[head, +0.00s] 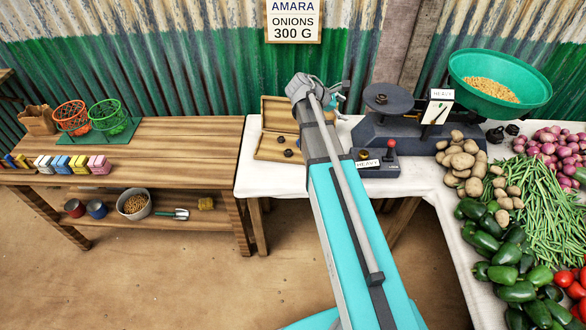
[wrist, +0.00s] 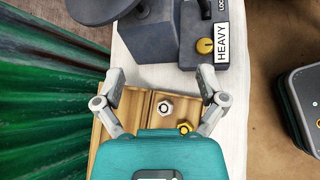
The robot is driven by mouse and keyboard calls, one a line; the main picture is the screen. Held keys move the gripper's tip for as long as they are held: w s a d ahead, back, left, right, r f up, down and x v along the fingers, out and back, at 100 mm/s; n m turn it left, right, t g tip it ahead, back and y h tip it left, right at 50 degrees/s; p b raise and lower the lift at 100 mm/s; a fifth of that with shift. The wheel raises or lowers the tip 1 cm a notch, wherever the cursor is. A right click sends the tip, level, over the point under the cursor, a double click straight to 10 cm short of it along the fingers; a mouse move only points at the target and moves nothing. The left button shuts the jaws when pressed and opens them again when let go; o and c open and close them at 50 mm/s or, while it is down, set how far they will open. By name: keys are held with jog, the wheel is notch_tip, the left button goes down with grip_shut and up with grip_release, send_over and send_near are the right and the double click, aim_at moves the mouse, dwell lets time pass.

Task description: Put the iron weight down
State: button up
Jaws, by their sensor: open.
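In the head view, my gripper (head: 341,98) is partly hidden behind my arm. The open box (head: 268,150) there holds small dark weights (head: 288,153).
A dark balance (head: 400,133) with a green pan (head: 500,88) of grain stands right of the box. Potatoes (head: 461,160) and other vegetables crowd the right. A wooden bench (head: 180,145) stands left.

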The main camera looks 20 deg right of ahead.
jog(key=s+a+f+m+y, duration=0.4)
jog(key=s+a, duration=0.4)
jog(key=a, duration=0.4)
jog(key=s+a+f+m+y, duration=0.3)
jog(key=s+a+m+y, duration=0.4)
jog(key=a, duration=0.4)
jog(key=shift+s+a+f+m, duration=0.4)
jog(key=shift+s+m, duration=0.15)
jog(key=shift+m, duration=0.65)
jog(key=shift+r, duration=0.2)
